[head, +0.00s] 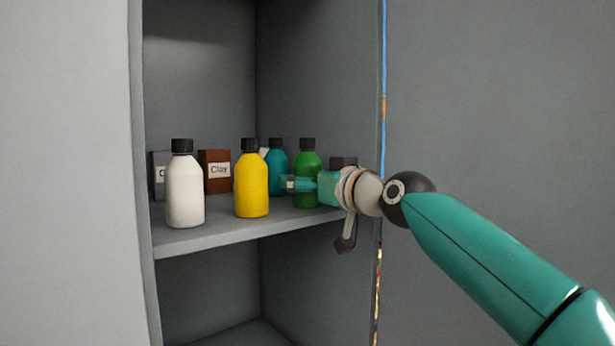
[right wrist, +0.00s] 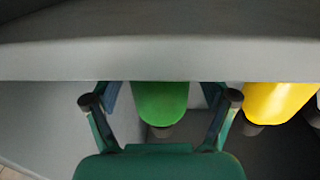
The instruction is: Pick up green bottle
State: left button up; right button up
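The green bottle (head: 307,165) with a black cap stands upright on the cabinet shelf, right of the yellow bottle (head: 250,188). My right gripper (head: 296,184) reaches in from the right, with one finger crossing in front of the green bottle. The right wrist view appears upside down. There the green bottle (right wrist: 161,102) lies between the two spread fingers of my right gripper (right wrist: 161,96), with gaps on both sides. The fingers are open and I see no clear contact. My left gripper is not in view.
A white bottle (head: 184,190) stands front left on the shelf (head: 215,236). A teal bottle (head: 277,165) stands behind, between yellow and green. A brown Clay box (head: 216,172) and a grey box (head: 158,174) are at the back. The cabinet's side wall is close on the right.

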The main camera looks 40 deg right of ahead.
jog(key=c, duration=1.4)
